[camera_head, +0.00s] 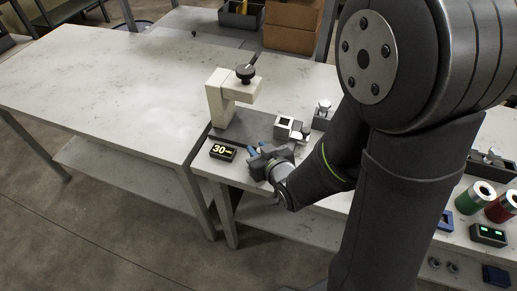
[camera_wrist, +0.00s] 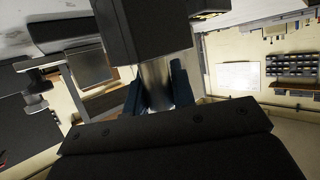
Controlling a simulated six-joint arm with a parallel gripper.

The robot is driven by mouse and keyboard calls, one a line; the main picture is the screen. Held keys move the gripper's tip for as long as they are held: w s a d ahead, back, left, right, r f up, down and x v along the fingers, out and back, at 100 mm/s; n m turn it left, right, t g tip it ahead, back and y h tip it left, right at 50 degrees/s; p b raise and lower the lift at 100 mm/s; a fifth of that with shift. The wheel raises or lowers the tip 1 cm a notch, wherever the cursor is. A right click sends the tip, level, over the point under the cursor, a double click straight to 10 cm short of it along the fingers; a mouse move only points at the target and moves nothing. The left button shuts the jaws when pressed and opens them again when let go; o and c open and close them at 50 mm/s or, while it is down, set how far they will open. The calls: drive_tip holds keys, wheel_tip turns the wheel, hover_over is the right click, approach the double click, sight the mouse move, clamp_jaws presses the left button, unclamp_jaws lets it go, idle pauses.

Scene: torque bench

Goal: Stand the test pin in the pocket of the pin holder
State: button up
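My gripper (camera_head: 259,152) is low at the front edge of the bench, left of my forearm. Its blue fingers (camera_wrist: 157,92) show in the wrist view on both sides of a silver cylinder, and appear closed on it. In the head view the pin is too small and covered to make out clearly.
A beige C-shaped stand (camera_head: 218,98) with a black knob rises behind my gripper on a dark plate. A small display reading 30 (camera_head: 222,152) sits just left of it. Silver-topped fixtures (camera_head: 323,108) stand to the right. The left table (camera_head: 110,80) is clear.

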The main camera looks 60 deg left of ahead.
drive_tip(key=o, duration=0.4)
drive_tip(key=shift+v, duration=6)
drive_tip(key=shift+f, duration=0.1)
drive_tip(key=shift+x, duration=5.95)
